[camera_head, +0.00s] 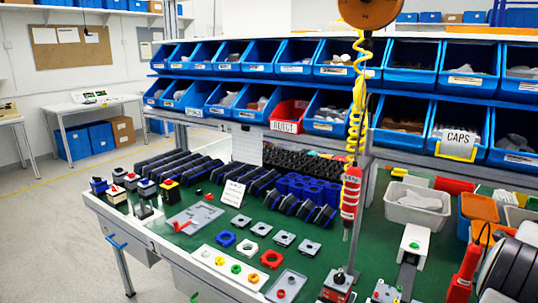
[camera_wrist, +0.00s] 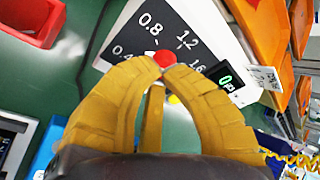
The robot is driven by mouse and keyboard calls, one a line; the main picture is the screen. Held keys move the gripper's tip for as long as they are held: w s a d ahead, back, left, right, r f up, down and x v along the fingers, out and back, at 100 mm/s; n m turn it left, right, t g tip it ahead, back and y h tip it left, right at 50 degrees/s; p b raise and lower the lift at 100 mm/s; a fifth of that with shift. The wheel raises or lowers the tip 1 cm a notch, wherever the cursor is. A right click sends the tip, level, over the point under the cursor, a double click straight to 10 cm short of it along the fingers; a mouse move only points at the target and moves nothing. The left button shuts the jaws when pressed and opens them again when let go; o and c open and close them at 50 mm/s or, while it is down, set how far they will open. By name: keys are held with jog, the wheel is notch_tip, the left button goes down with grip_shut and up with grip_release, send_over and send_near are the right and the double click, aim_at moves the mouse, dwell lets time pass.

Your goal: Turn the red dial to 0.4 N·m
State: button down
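The red dial (camera_wrist: 164,57) is in the upper middle of the wrist view, on a dark panel (camera_wrist: 190,22) with a white border. White marks 0.4, 0.8, 1.2 and 1.6 run around it. The dial's pointing direction is unclear because my fingers cover its lower part. My gripper (camera_wrist: 164,68) has yellow-brown fingers that converge at the dial. Two fingertips lie at its lower left and lower right, with a third finger between them. I cannot tell whether they grip it. A small green display (camera_wrist: 226,83) is right of the dial. I cannot make out the dial in the head view.
A red bin (camera_wrist: 32,20) and orange bins (camera_wrist: 262,35) flank the panel in the wrist view. In the head view, a red tool (camera_head: 350,195) hangs on a yellow coiled cord over the crowded green bench. A grey tub (camera_head: 417,207) stands to its right.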

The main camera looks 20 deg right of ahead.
jog(key=shift+w+d+f+p, duration=0.45)
jog(key=shift+d+f, duration=0.15)
jog(key=shift+d, duration=0.1)
jog(key=shift+w+d+f+p, duration=0.45)
jog(key=shift+d+f, duration=0.15)
jog(key=shift+d, duration=0.05)
jog(key=shift+s+f+b, duration=0.25)
jog(key=shift+b, duration=0.1)
dwell(0.9)
jog(key=shift+a+f+b, duration=0.35)
jog(key=shift+a+b, duration=0.05)
jog(key=shift+b, duration=0.65)
jog(key=shift+w+a+r, duration=0.1)
jog(key=shift+w+r, duration=0.05)
jog(key=shift+w, duration=0.25)
dwell(0.8)
jog(key=shift+a, duration=0.15)
